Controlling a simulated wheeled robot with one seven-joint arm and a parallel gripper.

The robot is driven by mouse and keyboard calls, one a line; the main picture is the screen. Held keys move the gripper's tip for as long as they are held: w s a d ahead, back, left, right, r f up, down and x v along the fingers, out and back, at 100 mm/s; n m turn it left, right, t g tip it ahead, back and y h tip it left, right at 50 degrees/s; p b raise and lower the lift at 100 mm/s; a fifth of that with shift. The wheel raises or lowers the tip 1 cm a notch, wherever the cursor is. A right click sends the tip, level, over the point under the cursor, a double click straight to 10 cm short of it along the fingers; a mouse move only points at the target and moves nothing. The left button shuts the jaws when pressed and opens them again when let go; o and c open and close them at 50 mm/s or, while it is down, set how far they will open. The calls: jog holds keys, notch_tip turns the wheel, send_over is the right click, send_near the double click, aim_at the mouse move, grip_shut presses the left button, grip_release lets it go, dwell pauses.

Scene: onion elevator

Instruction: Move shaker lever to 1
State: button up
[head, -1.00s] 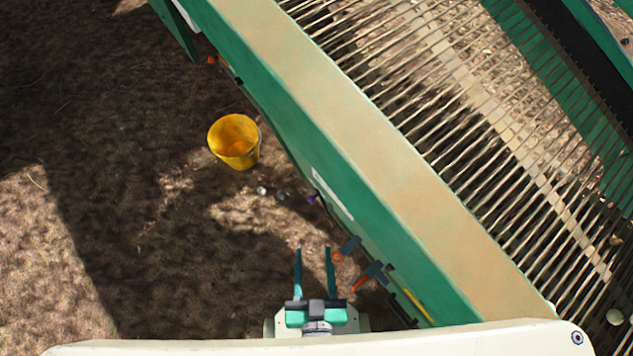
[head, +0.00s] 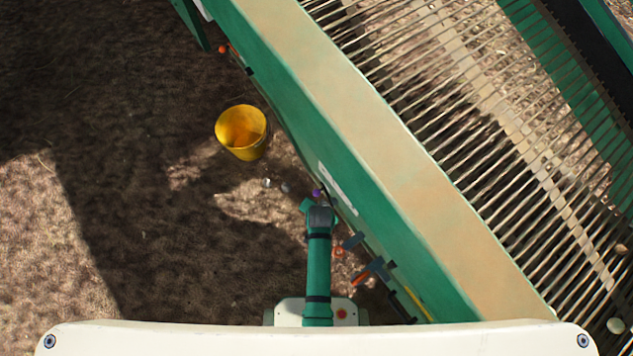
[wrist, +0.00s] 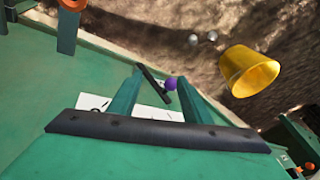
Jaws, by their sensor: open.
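A small dark lever (wrist: 152,84) with a purple ball knob (wrist: 171,83) stands at the green machine's side. In the wrist view it shows between the two green fingers of my gripper (wrist: 159,75), the knob nearer the right finger. My gripper is open; I cannot tell whether it touches the lever. No readable label or number marks the lever positions.
The green machine (head: 390,225) with a slatted conveyor (head: 480,130) runs diagonally on the right. Grey-and-orange handles (head: 372,272) stick out beside my arm. A yellow bucket (head: 241,133) and small silvery balls (wrist: 203,36) are farther ahead. The ground on the left is open.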

aim_at(316, 192)
jog(key=w+g, duration=0.1)
jog(key=w, duration=0.1)
jog(key=w+m+g, duration=0.1)
jog(key=w, duration=0.2)
jog(key=w+r+m+g, duration=0.1)
jog(key=w, duration=0.2)
jog(key=shift+g, duration=0.3)
jog(key=shift+w+r, duration=0.15)
jog(key=shift+w, duration=0.05)
jog(key=shift+w+a+f, duration=0.15)
jog(key=shift+f, duration=1.7)
jog(key=shift+w+a+f, duration=0.1)
jog(key=shift+f, duration=1.75)
grip_shut()
